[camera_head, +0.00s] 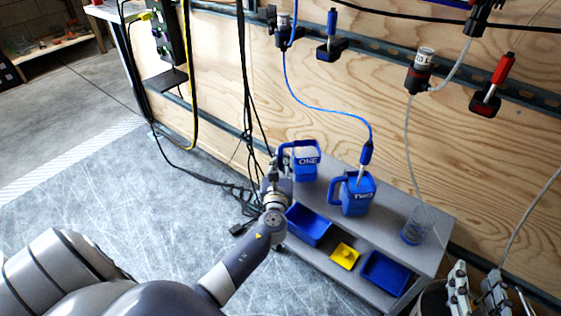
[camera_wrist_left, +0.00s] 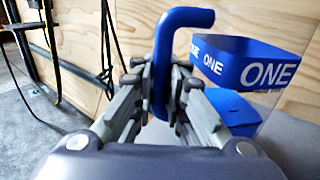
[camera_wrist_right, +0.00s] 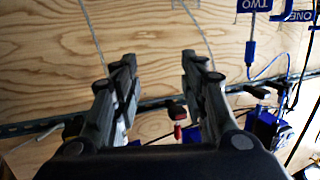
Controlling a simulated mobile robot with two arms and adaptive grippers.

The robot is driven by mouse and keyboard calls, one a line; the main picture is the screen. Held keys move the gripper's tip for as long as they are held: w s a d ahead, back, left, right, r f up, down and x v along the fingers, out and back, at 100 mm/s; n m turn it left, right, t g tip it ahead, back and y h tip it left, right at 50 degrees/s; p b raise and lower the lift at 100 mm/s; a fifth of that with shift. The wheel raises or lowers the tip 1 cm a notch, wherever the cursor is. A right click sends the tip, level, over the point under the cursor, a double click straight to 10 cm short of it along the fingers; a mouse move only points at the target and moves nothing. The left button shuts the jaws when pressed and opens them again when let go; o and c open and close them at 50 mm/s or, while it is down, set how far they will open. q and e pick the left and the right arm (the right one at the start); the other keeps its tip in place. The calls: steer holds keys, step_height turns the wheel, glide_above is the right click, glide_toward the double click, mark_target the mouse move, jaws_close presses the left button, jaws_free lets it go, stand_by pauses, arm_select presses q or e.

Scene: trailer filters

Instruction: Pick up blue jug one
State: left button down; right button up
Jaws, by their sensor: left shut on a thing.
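Blue jug one (camera_head: 306,162), marked ONE, is at the left end of the grey shelf unit's top in the head view. My left gripper (camera_head: 277,165) is at its left side. In the left wrist view my left gripper (camera_wrist_left: 160,85) is shut on the jug's blue handle, and the jug body (camera_wrist_left: 262,68) is to the right of the fingers. I cannot tell whether the jug touches the shelf. My right gripper (camera_head: 476,292) is at the lower right of the head view. In the right wrist view its fingers (camera_wrist_right: 158,85) are apart with nothing between them.
Blue jug two (camera_head: 356,195) stands right of jug one, with a blue hose nozzle over it. A clear container (camera_head: 417,226) stands further right. Blue bins (camera_head: 385,272) and a yellow item (camera_head: 345,255) are on the lower shelf. Black cables hang by my left arm.

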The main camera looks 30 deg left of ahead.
arm_select(q)
steer(key=shift+s+r+p, duration=0.1)
steer(key=shift+r+p, duration=0.35)
steer(key=shift+r, duration=0.35)
steer(key=s+a+p, duration=0.1)
steer(key=s+a, duration=0.2)
steer(key=s, duration=0.4)
steer(key=s+a+r+p, duration=0.1)
steer(key=s+a, duration=0.2)
steer(key=s, duration=0.4)
steer(key=shift+s+a+r, duration=0.15)
steer(key=shift+a, duration=0.15)
arm_select(e)
steer(key=s+d+f+g+h, duration=0.2)
steer(key=s+d+f+g, duration=0.2)
steer(key=s+f+g, duration=0.4)
steer(key=shift+s+d+f, duration=0.15)
steer(key=shift+s+f, duration=0.85)
steer(key=shift+f, duration=0.8)
steer(key=shift+h, duration=0.3)
